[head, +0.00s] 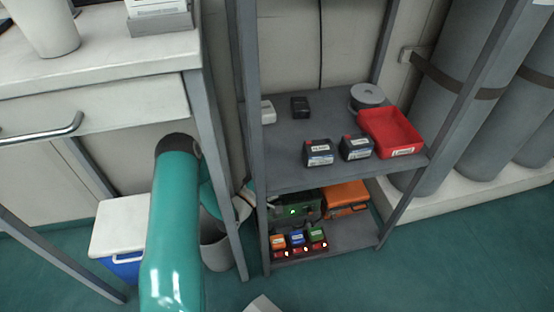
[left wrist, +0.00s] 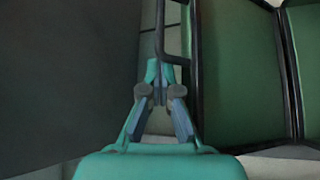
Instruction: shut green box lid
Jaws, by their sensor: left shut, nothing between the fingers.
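The dark green box (head: 307,207) sits on the lower shelf at the left, with a small green light on it. Part of it is hidden by the shelf post and my left arm, and I cannot tell its lid's angle in the head view. In the left wrist view two green panels with dark rims (left wrist: 237,75) fill the right side, probably this box; I cannot tell which is the lid. My left gripper (head: 246,200) reaches behind the bench leg to the box's left. In the left wrist view its fingers (left wrist: 154,72) are shut and empty, close to a thin dark bar (left wrist: 160,32).
An orange case (head: 346,196) stands right of the green box, and several small battery packs (head: 298,241) stand in front. The upper shelf (head: 290,140) holds a red tray (head: 391,131). A grey bin (head: 215,248) and a white-lidded cooler (head: 118,225) stand left.

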